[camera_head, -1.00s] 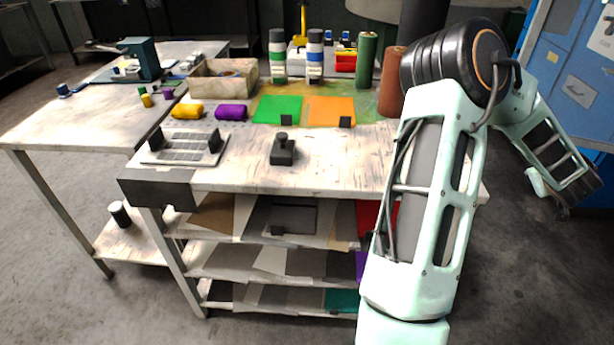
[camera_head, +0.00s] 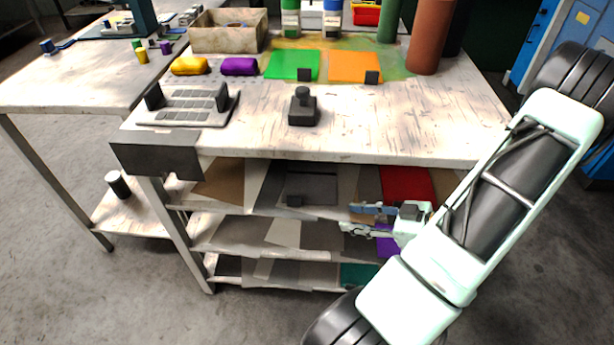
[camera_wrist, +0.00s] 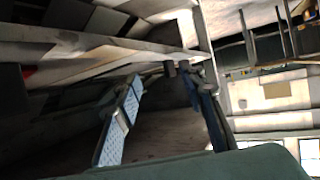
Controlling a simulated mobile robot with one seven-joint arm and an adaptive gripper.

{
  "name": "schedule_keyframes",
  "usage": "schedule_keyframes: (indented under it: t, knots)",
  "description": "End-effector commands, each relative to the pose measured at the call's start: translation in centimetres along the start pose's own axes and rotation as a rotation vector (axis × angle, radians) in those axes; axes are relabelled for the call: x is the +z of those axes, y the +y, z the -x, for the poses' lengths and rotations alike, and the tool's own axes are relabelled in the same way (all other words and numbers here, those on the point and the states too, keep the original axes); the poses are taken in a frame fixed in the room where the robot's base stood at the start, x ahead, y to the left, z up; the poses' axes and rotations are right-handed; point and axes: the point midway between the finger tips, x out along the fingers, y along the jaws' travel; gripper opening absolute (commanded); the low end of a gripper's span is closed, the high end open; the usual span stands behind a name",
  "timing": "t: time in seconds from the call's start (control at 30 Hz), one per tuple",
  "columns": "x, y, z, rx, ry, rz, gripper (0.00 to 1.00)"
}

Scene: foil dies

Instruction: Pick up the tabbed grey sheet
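The tabbed grey sheet (camera_head: 312,187) lies on the top shelf under the workbench in the head view. Its small black tab (camera_head: 295,201) sits at the shelf's front edge. My gripper (camera_head: 350,218) is in front of the shelves, to the right of the tab and slightly lower, apart from it. Its two fingers are spread with nothing seen between them. In the wrist view my gripper (camera_wrist: 160,82) also shows open fingers, tilted, in front of shelf boards. I cannot surely pick out the grey sheet in that view.
Brown and pale sheets and a red sheet (camera_head: 405,184) share the top shelf. A lower shelf (camera_head: 230,236) holds more sheets, with a purple one (camera_head: 386,245) behind my gripper. The bench top (camera_head: 400,125) above carries a black stamp-like block (camera_head: 303,112) and green and orange sheets.

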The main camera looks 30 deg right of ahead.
Motion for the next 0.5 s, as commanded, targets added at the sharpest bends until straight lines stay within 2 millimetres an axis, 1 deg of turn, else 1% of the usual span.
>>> schedule_keyframes:
  t: [0.07,0.17,0.5]
  knots:
    - [-0.4,-0.6,-0.6,-0.019,0.019,0.002,0.37]
    - [-1.0,-0.8,-1.8,-0.029,0.026,0.005,0.37]
    - [-3.8,-1.0,-8.4,-0.030,0.024,0.005,0.37]
